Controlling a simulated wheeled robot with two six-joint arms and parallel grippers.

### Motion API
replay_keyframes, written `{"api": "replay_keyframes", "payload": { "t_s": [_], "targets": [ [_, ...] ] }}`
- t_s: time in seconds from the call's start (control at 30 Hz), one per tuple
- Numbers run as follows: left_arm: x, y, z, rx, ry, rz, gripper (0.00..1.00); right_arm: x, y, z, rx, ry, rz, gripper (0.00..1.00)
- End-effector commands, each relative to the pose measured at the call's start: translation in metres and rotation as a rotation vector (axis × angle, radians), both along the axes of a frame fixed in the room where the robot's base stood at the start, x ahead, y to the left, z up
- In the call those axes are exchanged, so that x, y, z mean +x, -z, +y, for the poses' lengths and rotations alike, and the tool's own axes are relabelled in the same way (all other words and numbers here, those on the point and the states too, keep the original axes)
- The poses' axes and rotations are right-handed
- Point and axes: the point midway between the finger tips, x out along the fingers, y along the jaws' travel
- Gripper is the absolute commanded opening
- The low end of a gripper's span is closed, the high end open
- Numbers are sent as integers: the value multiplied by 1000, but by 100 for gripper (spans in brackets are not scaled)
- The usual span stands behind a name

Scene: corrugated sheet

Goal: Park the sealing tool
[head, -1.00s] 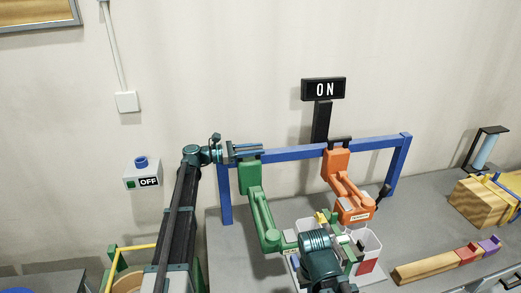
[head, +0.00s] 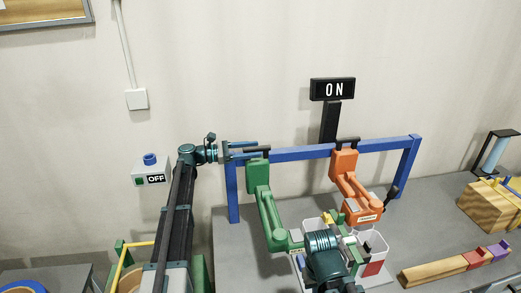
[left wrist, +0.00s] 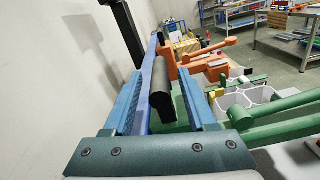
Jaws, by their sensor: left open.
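A green tool (head: 267,205) and an orange tool (head: 345,167) hang side by side on a blue rail (head: 300,154), each with a black grip on top. The frames do not make clear which is the sealing tool. My left gripper (head: 241,150) is open at the green tool's black grip (head: 262,149). In the left wrist view, that black grip (left wrist: 163,92) shows between the two blue fingers (left wrist: 163,100), with room around it. My right arm's teal wrist is low in the middle, in front of the tools; its fingers are not clear.
White bins (head: 372,248) stand below the orange tool. A black ON sign (head: 332,89) rises behind the rail. An OFF box with a blue button (head: 151,171) is on the wall at left. Wooden blocks (head: 490,205) and a coloured bar (head: 455,264) lie at right.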

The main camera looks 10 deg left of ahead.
Motion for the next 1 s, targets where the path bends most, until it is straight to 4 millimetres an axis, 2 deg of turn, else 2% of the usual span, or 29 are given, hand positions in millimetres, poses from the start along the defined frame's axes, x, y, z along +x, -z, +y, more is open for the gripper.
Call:
{"api": "replay_keyframes", "payload": {
  "t_s": [0.03, 0.2, 0.43, 0.63, 1.0],
  "targets": [
    [-5, 0, 13, 0, -3, 0, 57, 0, 0, 0, 0, 0, 0, 0],
    [-19, 0, 47, 0, -3, 0, 57, 0, 0, 0, 0, 0, 0, 0],
    [-32, 0, 80, 1, -2, 0, 57, 0, 0, 0, 0, 0, 0, 0],
    [-38, 0, 91, 1, 1, 0, 57, 0, 0, 0, 0, 0, 0, 0],
    [-38, 0, 92, 1, 1, 0, 57, 0, 0, 0, 0, 0, 0, 0]
  ]
}}
